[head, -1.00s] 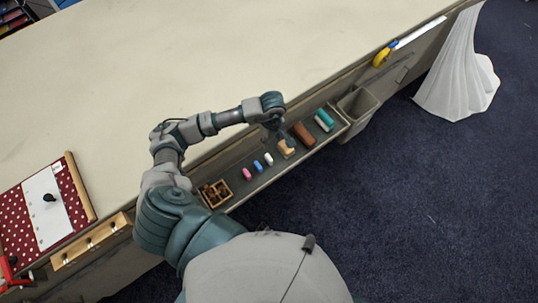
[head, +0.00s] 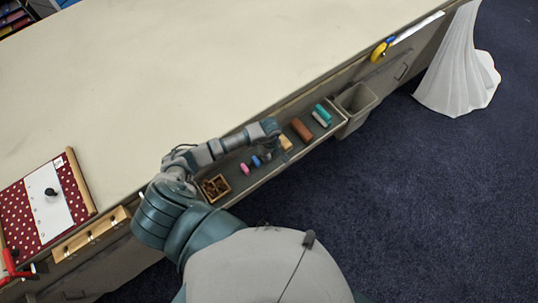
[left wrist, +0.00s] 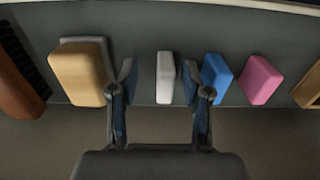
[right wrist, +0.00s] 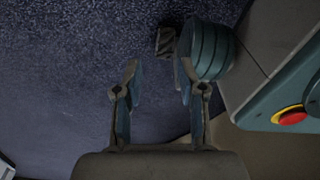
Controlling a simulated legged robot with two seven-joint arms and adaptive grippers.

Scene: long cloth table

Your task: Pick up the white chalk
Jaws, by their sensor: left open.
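The white chalk (left wrist: 164,78) is a small upright-looking block on the grey tray (left wrist: 135,30) in the left wrist view. My left gripper (left wrist: 159,80) is open, with one fingertip on each side of the chalk; the right fingertip lies close to it. I cannot tell whether either touches. In the head view my left gripper (head: 279,138) is low over the tray, and the arm mostly hides the chalk. My right gripper (right wrist: 159,78) is open and empty over the dark carpet in the right wrist view.
A blue block (left wrist: 217,77) and a pink block (left wrist: 259,80) lie right of the chalk. A tan block (left wrist: 80,73) lies left. The tray also holds a brown block (head: 302,129), teal piece (head: 322,114) and wooden box (head: 216,187). A grey bin (head: 356,104) adjoins it.

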